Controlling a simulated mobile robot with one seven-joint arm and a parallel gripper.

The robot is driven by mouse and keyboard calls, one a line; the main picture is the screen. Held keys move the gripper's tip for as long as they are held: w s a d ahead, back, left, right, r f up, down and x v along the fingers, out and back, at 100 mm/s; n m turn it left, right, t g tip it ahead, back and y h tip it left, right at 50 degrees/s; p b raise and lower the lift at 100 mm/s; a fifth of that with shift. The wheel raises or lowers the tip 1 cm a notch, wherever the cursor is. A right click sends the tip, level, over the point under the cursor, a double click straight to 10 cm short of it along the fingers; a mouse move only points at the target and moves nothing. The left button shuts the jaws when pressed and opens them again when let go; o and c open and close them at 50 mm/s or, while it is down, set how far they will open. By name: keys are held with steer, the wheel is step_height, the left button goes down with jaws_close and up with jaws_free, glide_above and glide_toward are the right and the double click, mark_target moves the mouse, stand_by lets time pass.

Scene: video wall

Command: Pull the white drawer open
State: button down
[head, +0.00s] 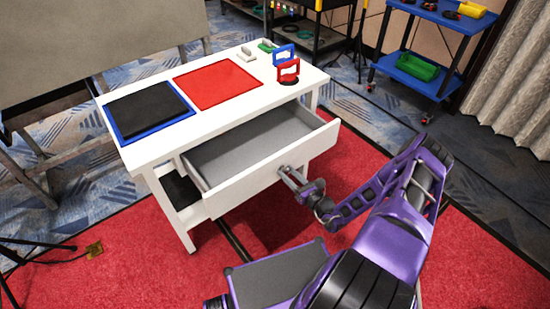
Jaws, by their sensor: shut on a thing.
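The white drawer (262,179) is pulled well out of the white table (157,150). Its grey inside shows and looks empty. My gripper (284,172) is at the front face of the drawer, right of its middle. It is shut on the drawer's handle, which the fingers mostly hide. My purple arm reaches to it from the lower right.
On the table top lie a black panel with a blue edge (150,110) and a red panel (217,84). Red and blue handled pieces (288,70) stand at the right end. A blue cart (425,75) stands at the back right. Red carpet (355,165) lies in front.

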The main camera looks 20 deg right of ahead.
steer(key=v, duration=0.8)
steer(key=shift+s+p, duration=0.2)
steer(key=shift+p, duration=0.1)
steer(key=shift+c, duration=2.2)
jaws_free()
steer(key=v, duration=1.7)
steer(key=shift+s+b, duration=0.15)
steer(key=shift+b, duration=0.15)
steer(key=shift+r, duration=0.1)
